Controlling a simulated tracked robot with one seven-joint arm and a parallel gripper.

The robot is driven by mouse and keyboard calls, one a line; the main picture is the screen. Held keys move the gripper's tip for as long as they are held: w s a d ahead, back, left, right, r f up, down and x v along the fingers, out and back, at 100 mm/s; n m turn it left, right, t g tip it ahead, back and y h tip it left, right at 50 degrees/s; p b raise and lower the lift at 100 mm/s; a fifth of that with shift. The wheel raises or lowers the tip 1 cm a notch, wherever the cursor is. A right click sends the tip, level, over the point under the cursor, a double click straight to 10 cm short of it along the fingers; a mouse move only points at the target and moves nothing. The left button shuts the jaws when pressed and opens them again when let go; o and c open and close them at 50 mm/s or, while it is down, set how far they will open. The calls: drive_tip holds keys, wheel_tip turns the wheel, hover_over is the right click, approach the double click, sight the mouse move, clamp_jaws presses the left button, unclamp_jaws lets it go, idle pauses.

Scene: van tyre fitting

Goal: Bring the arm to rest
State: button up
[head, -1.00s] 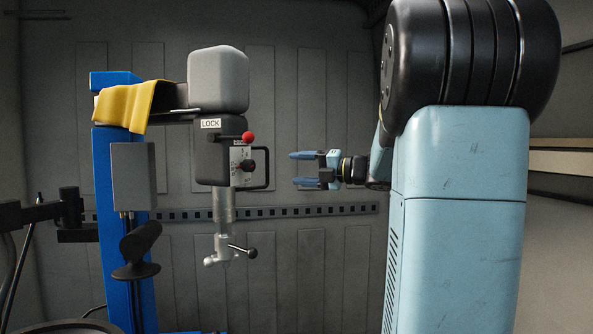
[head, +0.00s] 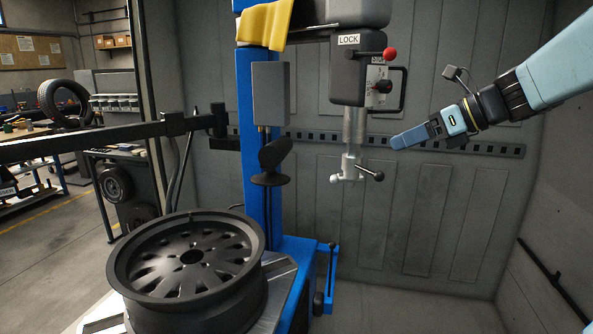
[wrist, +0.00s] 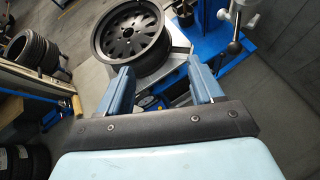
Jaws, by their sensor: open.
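My gripper (head: 398,141) is in the right half of the head view, seen side-on and pointing left, in the air to the right of the tyre machine's mount head (head: 349,172). A clear gap shows in the picture between its tip and the metal shaft. In the wrist view my gripper (wrist: 160,80) has its two blue fingers wide apart with nothing between them. My light-blue forearm enters the head view from the upper right.
A blue tyre machine (head: 253,190) carries a black wheel rim (head: 190,265) at lower left. Its LOCK head with red-knob lever (head: 389,54) hangs near my gripper. Grey walls (head: 440,215) stand behind and right. A bench and tyres (head: 66,102) are far left.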

drive_tip(key=s+f+n+h, duration=0.4)
drive_tip(key=s+n, duration=0.4)
drive_tip(key=n, duration=0.5)
drive_tip(key=s+f+n+g+h, duration=0.1)
drive_tip(key=s+f+n+h, duration=0.4)
drive_tip(key=n, duration=0.8)
drive_tip(key=s+f, duration=0.1)
drive_tip(key=s, duration=0.2)
drive_tip(key=shift+s+f+n+h, duration=0.2)
drive_tip(key=shift+f+n+h, duration=0.1)
drive_tip(key=shift+f, duration=0.05)
